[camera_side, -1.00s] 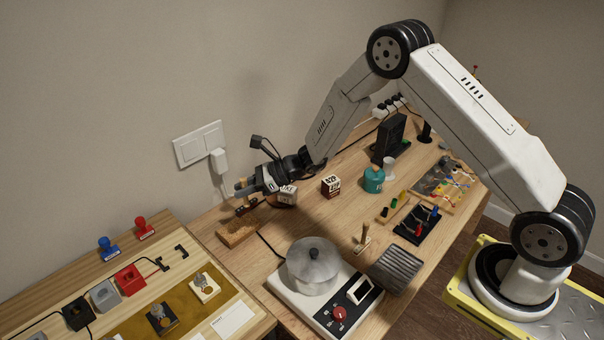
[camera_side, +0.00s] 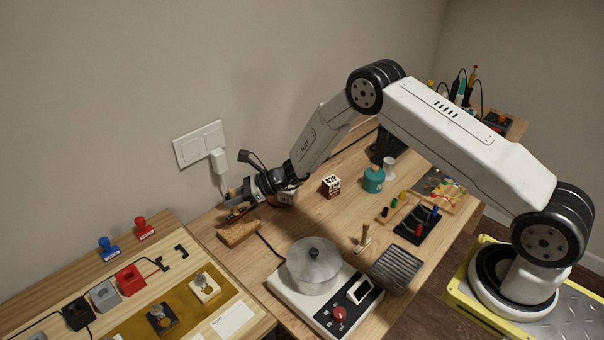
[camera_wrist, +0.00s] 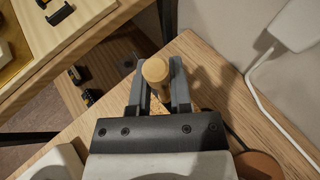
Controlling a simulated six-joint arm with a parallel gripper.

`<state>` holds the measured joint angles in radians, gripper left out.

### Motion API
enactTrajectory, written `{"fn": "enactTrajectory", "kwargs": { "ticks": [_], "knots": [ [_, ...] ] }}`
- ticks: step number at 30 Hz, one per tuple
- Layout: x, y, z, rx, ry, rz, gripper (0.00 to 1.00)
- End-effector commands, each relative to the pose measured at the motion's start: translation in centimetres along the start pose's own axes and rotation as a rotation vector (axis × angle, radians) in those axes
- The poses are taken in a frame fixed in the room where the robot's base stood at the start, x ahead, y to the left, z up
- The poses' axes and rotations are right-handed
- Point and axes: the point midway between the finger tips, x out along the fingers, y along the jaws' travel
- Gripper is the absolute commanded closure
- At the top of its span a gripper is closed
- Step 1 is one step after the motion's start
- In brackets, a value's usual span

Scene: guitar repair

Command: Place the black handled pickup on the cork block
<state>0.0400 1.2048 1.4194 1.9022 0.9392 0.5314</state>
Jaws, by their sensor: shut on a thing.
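My gripper (camera_side: 236,199) is shut on the light wooden handle of the black pickup (camera_side: 236,214). In the wrist view the round handle top (camera_wrist: 155,70) sits between the two grey fingers of my gripper (camera_wrist: 158,84), and the black body is hidden below it. The brown cork block (camera_side: 238,235) lies on the bench near its left edge. In the side view the pickup is over the back part of the block. I cannot tell whether it touches the block or hangs just above it.
A hot plate with a grey pot (camera_side: 313,266) stands in front and to the right. A lettered cube (camera_side: 331,185) and a teal bottle (camera_side: 373,180) stand to the right. The wall with a switch plate (camera_side: 199,146) is close behind. A lower bench with stamps lies to the left.

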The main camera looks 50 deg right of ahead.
Motion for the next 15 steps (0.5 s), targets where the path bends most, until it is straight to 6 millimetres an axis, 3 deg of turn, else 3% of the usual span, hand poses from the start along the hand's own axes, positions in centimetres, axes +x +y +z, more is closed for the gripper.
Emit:
{"fn": "enactTrajectory", "kwargs": {
  "ticks": [9, 15],
  "knots": [
    [1.2, -0.1, -2.6, 0.000, -0.001, 0.001, 1.00],
    [1.3, -0.1, -2.8, -0.001, -0.001, 0.000, 1.00]
  ]
}}
